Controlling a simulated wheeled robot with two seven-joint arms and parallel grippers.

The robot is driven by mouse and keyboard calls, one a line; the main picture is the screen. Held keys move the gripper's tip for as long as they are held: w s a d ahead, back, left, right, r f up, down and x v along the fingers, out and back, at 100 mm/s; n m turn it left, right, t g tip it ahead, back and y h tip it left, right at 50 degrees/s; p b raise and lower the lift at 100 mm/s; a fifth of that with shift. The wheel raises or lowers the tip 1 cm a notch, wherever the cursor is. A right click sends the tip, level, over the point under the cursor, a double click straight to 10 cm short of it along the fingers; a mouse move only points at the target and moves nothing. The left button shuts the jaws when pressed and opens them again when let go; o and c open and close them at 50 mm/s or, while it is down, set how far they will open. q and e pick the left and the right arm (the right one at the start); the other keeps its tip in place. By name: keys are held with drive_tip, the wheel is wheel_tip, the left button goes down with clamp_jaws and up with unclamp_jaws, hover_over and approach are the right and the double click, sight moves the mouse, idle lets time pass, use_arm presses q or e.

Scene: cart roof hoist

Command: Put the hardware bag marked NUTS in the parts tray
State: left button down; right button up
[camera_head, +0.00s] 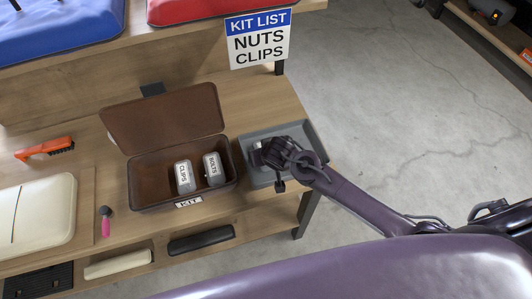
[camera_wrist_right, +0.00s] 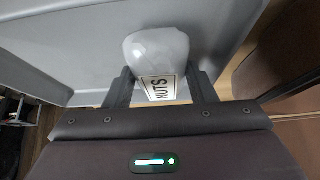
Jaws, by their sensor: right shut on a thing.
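The NUTS bag (camera_wrist_right: 158,48) is a pale grey pouch with a white label, seen in the right wrist view. My right gripper (camera_wrist_right: 159,76) is shut on it, with one finger on each side. In the head view my right gripper (camera_head: 262,155) is over the grey parts tray (camera_head: 258,178), right of the brown kit box. The tray's grey floor and wall also show behind the bag in the wrist view (camera_wrist_right: 75,50). I cannot tell whether the bag touches the tray floor. The gripper mostly hides the bag in the head view. My left gripper is not in view.
The open brown box (camera_head: 150,190) marked KIT holds the CLIPS bag (camera_head: 184,177) and the BOLTS bag (camera_head: 213,169). A KIT LIST sign (camera_head: 260,40) reads NUTS, CLIPS. The bench's right edge is close to the tray.

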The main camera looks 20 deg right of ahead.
drive_tip(key=o, duration=1)
drive_tip(key=shift+f, duration=0.15)
drive_tip(key=shift+r, duration=0.25)
drive_tip(key=v, duration=1.2)
drive_tip(key=shift+f, duration=0.1)
